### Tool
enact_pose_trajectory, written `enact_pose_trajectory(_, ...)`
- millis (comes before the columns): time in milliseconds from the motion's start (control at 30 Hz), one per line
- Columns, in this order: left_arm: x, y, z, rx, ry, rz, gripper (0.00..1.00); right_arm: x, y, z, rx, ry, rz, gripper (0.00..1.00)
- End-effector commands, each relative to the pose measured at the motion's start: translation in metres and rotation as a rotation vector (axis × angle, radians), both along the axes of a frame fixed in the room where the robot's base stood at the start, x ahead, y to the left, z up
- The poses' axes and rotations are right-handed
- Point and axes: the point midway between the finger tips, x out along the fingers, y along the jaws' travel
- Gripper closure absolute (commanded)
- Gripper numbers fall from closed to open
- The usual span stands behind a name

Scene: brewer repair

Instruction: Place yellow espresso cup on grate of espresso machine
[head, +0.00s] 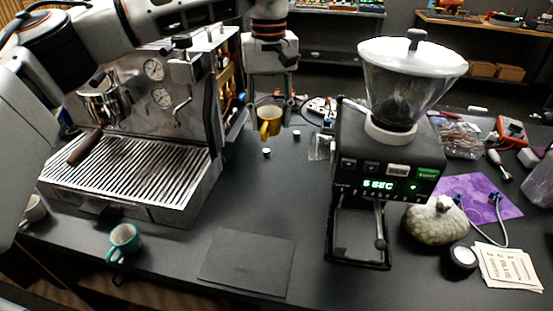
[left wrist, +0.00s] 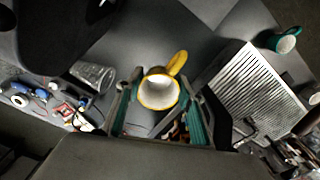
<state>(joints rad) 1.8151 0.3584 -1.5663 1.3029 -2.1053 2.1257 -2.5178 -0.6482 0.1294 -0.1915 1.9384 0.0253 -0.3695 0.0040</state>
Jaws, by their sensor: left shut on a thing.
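The yellow espresso cup (head: 269,121) is between the fingers of my left gripper (head: 270,112), which is shut on it. In the left wrist view the cup (left wrist: 159,90) shows its white inside and its yellow handle, between the two fingers of the gripper (left wrist: 160,108). It is behind and between the machine and the grinder; I cannot tell its exact height above the table. The espresso machine (head: 160,120) stands at the left. Its ribbed grate (head: 130,175) is bare at the front and also shows in the left wrist view (left wrist: 262,88). My right gripper is not in view.
A coffee grinder (head: 385,150) stands right of centre. A teal cup (head: 124,240) is in front of the machine, and a white cup (head: 34,208) is at its left. A dark mat (head: 246,262) lies at the front. The portafilter handle (head: 84,148) juts over the grate.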

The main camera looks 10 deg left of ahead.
Motion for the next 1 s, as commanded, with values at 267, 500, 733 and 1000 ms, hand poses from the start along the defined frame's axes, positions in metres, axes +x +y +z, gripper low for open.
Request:
enact_pose_trajectory(267, -0.002, 0.0, -0.064, -0.002, 0.008, 0.0, 0.85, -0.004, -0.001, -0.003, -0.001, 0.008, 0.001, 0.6)
enact_pose_trajectory(500, -0.002, 0.0, -0.121, -0.002, 0.007, 0.001, 0.85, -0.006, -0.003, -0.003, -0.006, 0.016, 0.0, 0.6)
enact_pose_trajectory(733, 0.0, 0.0, -0.153, -0.001, 0.003, 0.001, 0.85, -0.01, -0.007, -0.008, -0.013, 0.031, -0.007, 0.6)
enact_pose_trajectory(1000, -0.001, 0.0, -0.181, -0.001, 0.005, 0.0, 0.85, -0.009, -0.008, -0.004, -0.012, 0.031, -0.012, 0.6)
